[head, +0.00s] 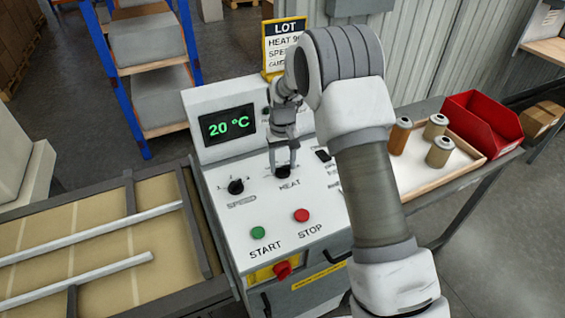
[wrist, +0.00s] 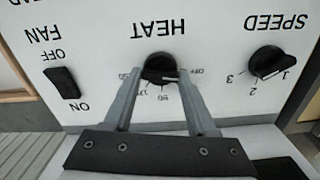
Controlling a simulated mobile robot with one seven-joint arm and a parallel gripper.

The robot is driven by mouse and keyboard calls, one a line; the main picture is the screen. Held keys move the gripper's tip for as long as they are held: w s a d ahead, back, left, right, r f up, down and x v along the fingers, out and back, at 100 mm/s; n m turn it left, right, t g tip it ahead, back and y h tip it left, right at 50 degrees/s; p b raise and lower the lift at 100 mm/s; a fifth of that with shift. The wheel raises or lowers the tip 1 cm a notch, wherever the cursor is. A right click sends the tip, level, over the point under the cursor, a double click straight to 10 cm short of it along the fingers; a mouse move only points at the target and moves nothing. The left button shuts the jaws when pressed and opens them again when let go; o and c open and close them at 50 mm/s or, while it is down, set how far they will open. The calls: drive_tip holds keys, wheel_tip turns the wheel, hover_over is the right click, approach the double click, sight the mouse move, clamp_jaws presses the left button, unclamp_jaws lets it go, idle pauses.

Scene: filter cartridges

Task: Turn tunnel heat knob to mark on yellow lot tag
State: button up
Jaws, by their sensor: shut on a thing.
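The heat knob (head: 283,171) is a black dial on the white sloped control panel, above the word HEAT. In the wrist view the knob (wrist: 159,67) appears upside down, with OFF at its right and numbers around its lower and left sides. A pale line on it seems to lie toward the OFF side. My gripper (head: 283,166) is shut on the knob, one finger on each side; the fingers also show in the wrist view (wrist: 161,75). The yellow-framed lot tag (head: 284,40) stands behind the panel. It reads LOT and HEAT 9-something; my arm hides its right part.
The display (head: 228,124) reads 20 °C. The speed knob (head: 236,186), green START button (head: 258,233) and red STOP button (head: 302,215) are close by. A fan switch (wrist: 61,83) is beside the heat knob. Several cartridges (head: 439,152) and a red bin (head: 483,122) stand right.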

drive_tip(key=c, duration=0.3)
drive_tip(key=m+b, duration=0.1)
drive_tip(key=m, duration=0.5)
drive_tip(key=shift+m, duration=0.3)
drive_tip(key=m, duration=0.4)
drive_tip(key=shift+d, duration=0.15)
drive_tip(key=shift+r+m, duration=0.1)
drive_tip(key=shift+m, duration=2.5)
drive_tip(key=o, duration=1.3)
drive_tip(key=shift+s, duration=0.1)
